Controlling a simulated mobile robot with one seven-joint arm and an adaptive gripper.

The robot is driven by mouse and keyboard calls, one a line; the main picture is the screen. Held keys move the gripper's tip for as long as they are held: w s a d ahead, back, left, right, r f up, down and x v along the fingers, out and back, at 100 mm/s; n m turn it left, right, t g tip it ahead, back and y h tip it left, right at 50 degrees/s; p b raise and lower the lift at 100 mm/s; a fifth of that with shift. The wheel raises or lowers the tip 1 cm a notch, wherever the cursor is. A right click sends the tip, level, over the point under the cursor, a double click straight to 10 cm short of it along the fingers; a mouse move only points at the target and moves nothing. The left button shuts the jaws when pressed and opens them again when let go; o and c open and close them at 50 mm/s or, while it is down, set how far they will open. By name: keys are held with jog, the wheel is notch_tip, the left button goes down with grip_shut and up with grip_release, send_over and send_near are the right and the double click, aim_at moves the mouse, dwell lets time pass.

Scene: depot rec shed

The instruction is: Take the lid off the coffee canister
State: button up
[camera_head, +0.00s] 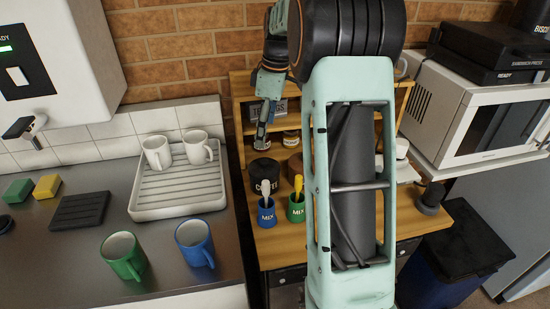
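The dark coffee canister (263,186), with pale lettering on its front, stands on the wooden counter left of my arm. Its black round lid (264,167) appears to be seated on top. My gripper (261,143) points down, with its fingertips just above the lid in the picture. I cannot tell whether the fingers touch the lid or how far apart they are, as they show edge-on. My large pale green arm link hides much of the counter to the right of the canister.
Close in front of the canister stand a blue cup (267,216) and a green cup (296,212), each holding a stirrer. Jars (291,138) sit on the shelf behind. A dish rack (175,191) with white mugs is left; a microwave (480,118) is right.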

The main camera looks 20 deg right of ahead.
send_over(265, 161)
jog(key=f, duration=0.5)
jog(key=shift+w+d+f, duration=0.15)
jog(key=shift+d+f, duration=0.1)
jog(key=shift+f, duration=0.15)
notch_tip(265, 161, down, 4)
jog(key=shift+a+f+p, duration=0.1)
jog(key=shift+a+p, duration=0.05)
jog(key=shift+p, duration=0.2)
jog(key=shift+f, duration=0.55)
jog(key=c, duration=1.4)
jog(key=shift+s, duration=0.25)
jog(key=c, duration=0.4)
jog(key=shift+o, duration=0.2)
jog(key=shift+a, duration=0.1)
